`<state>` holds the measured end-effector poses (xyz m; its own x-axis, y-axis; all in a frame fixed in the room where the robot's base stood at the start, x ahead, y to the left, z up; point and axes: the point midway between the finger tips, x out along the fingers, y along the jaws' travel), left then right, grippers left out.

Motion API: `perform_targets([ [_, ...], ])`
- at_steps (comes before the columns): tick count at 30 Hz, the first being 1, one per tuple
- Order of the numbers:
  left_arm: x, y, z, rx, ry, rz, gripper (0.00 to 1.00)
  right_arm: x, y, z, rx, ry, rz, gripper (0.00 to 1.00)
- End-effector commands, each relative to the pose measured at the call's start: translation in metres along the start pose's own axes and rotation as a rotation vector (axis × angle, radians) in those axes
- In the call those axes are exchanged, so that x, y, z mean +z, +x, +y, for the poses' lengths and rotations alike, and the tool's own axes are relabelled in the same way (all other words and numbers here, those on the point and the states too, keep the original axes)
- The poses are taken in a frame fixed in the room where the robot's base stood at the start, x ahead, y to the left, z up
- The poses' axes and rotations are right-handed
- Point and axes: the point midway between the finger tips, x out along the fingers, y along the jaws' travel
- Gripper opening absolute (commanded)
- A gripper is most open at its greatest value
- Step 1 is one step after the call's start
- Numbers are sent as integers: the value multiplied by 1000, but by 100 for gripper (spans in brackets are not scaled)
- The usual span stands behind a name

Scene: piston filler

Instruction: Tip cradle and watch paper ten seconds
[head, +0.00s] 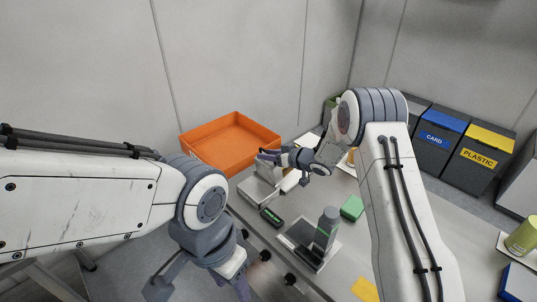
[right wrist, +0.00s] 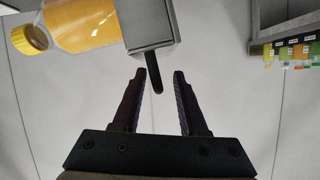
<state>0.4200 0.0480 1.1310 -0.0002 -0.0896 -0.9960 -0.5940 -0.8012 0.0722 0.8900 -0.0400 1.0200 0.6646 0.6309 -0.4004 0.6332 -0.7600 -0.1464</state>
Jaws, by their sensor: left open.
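In the right wrist view, a clear bottle of orange liquid (right wrist: 90,22) with a yellow cap (right wrist: 30,40) lies tilted, its base end in a grey block-like cradle (right wrist: 152,25). A dark lever (right wrist: 157,78) sticks out of the cradle between the fingertips of my right gripper (right wrist: 161,75). The fingers stand apart, with a gap beside the lever. In the head view my right gripper (head: 284,166) is over the table's back part. My left gripper (head: 205,280) is open and empty, low at the table's near left edge. I cannot clearly identify the paper.
A green block (head: 352,207), a dark green item (head: 271,217) and a grey cylinder device (head: 326,229) sit on the table. Card (head: 434,140) and plastic (head: 479,156) bins stand at right. A yellow piece (head: 365,289) lies near the front.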

Motion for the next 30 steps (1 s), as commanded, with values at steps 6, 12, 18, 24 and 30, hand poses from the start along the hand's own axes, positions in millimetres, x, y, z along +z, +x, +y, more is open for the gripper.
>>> perform_targets([
  [6, 0, 1, 0, 0, 0, 0, 50, -2, -3, 0, 0, -2, 3, 42],
  [12, 0, 10, -1, 0, 0, 0, 50, -1, -30, 1, 2, -2, 5, 42],
  [18, 1, 18, -1, 0, 1, 0, 50, 0, -71, 2, 4, -1, 4, 42],
  [24, 1, 22, -2, 0, 1, 0, 50, -1, -98, 1, 1, -1, 3, 42],
  [30, 1, 23, -2, 0, 1, 0, 50, 0, -106, 0, 0, -1, 1, 42],
])
